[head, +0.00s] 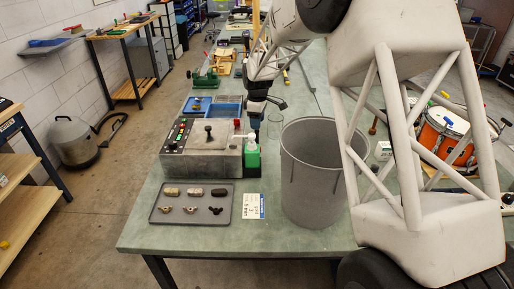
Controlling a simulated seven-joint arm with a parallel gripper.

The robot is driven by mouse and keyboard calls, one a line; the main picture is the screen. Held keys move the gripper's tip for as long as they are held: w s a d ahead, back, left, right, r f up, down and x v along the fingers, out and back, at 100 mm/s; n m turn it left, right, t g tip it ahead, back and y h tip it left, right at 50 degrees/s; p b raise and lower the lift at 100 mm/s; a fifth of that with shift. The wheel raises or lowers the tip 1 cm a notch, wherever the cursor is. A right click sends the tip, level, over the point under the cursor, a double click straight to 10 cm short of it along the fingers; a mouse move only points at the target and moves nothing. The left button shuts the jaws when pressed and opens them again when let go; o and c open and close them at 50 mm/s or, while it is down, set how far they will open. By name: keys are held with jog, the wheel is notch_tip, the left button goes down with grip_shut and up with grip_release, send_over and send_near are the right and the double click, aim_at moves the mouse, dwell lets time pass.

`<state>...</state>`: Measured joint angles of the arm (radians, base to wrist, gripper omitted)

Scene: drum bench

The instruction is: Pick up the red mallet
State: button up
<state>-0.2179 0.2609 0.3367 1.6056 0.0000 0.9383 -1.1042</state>
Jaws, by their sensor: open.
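My gripper (268,103) is dark and hangs from my pale arm near the middle of the picture, above the bench behind the grey bin. The jaws are small here, with nothing seen between them. I cannot make out the red mallet for certain. An orange drum (443,135) stands at the right, partly behind my arm, with small blue and yellow ball ends around it. A short brown stick (374,125) shows between my arm's struts, but its head is not clear. My arm hides much of the bench's right side.
A tall grey bin (312,175) stands on the green bench (190,241) in front of my gripper. Left of it are a control box (205,160), a green bottle (252,157), a grey tray (160,215) of small parts and blue bins (228,107). The front left edge is clear.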

aim_at(257, 132)
jog(key=shift+f, duration=0.1)
jog(key=shift+f, duration=1.25)
jog(key=shift+f, duration=2.6)
jog(key=shift+c, duration=0.2)
grip_shut()
